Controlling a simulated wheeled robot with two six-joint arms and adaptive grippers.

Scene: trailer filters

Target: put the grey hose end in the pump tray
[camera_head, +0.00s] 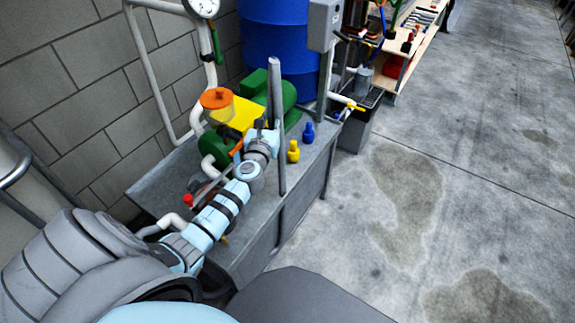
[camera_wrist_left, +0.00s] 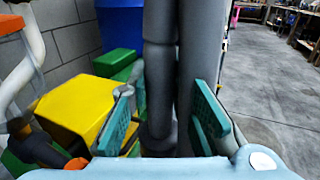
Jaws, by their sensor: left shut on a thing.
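My left gripper (camera_head: 269,137) reaches over the grey metal pump bench and is shut on the grey hose end (camera_head: 276,90). The hose end is a long, thin, dark grey length standing almost upright at the bench's right front side. In the left wrist view two dark grey upright lengths (camera_wrist_left: 160,60) stand side by side between the teal finger pads (camera_wrist_left: 162,115); I cannot tell which the pads touch. The bench top (camera_head: 150,190), with a raised rim, carries the pump and looks like the pump tray. My right gripper is not in view.
A green pump (camera_head: 282,98) with a yellow guard (camera_head: 242,116) and an orange-capped jar (camera_head: 217,100) stands beside the gripper. Blue (camera_head: 308,133) and yellow (camera_head: 293,151) fittings sit to the right. White pipes run along the wall. The floor (camera_head: 440,160) at right is clear.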

